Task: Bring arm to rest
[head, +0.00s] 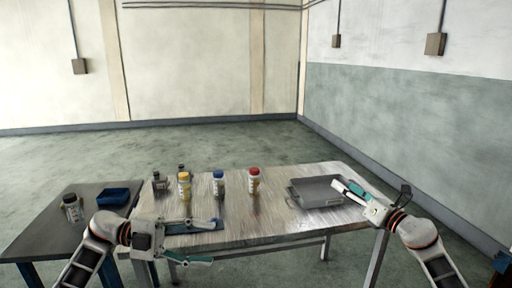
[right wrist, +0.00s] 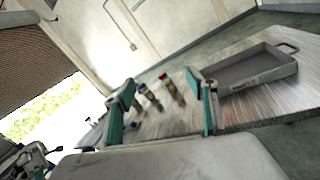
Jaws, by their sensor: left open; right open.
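My left gripper (head: 198,240) is open and empty at the front left edge of the metal table (head: 275,222). My right gripper (head: 352,192) is open and empty at the table's right side, by the right end of the grey tray (head: 308,189). In the right wrist view its two green fingers (right wrist: 163,108) stand apart with nothing held between them. The tray (right wrist: 255,78) shows to the right of them.
A dark side table (head: 50,228) holds a blue box (head: 113,197) and a dark-capped jar (head: 71,210). The table's middle front is clear.

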